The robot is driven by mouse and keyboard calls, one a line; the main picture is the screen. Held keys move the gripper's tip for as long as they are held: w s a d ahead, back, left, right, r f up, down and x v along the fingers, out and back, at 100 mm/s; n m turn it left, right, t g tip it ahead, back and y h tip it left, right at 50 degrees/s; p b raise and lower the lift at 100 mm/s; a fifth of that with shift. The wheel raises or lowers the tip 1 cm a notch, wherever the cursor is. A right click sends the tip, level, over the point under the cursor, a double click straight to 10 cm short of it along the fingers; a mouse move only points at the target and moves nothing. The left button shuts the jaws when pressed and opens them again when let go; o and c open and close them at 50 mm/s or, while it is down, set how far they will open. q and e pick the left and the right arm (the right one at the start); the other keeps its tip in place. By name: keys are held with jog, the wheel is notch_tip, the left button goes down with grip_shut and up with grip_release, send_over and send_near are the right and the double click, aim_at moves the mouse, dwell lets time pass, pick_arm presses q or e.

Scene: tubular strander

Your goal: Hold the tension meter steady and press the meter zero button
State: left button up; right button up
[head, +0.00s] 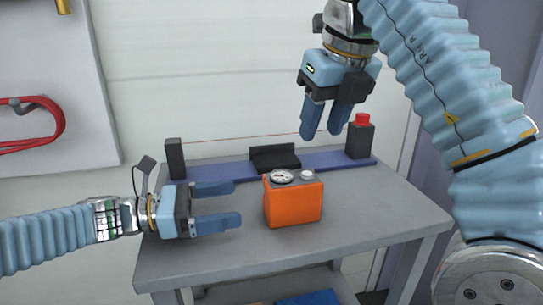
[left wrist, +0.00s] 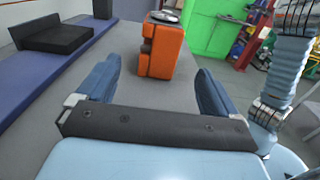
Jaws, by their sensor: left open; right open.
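The tension meter is an orange box (head: 293,204) standing upright on the grey table, with a round dial (head: 283,177) and a small pale round button (head: 307,175) on its dark top. It also shows in the left wrist view (left wrist: 160,50), ahead of the fingers. My left gripper (head: 240,204) is open and empty, just left of the meter, its fingers pointing at it without touching. My right gripper (head: 325,133) is open and empty, fingers down, in the air above and behind the meter.
Behind the meter, a blue rail (head: 225,172) carries a black block (head: 275,157), a left post (head: 175,158) and a right post with a red cap (head: 361,138). A thin wire runs between the posts. The grey table (head: 370,210) is clear right of the meter.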

aim_at(290, 197)
pick_arm(q)
jog(key=x, duration=1.3)
jog(key=shift+c, duration=0.4)
pick_arm(e)
jog(key=shift+d, duration=0.1)
pick_arm(q)
jog(key=c, duration=1.2)
jog(key=shift+f, duration=0.1)
jog(key=shift+c, duration=0.5)
pick_arm(e)
jog(key=shift+c, duration=0.6)
pick_arm(q)
jog(key=shift+a, duration=0.1)
pick_arm(e)
grip_shut()
pick_arm(q)
jog(key=shift+f, duration=0.25)
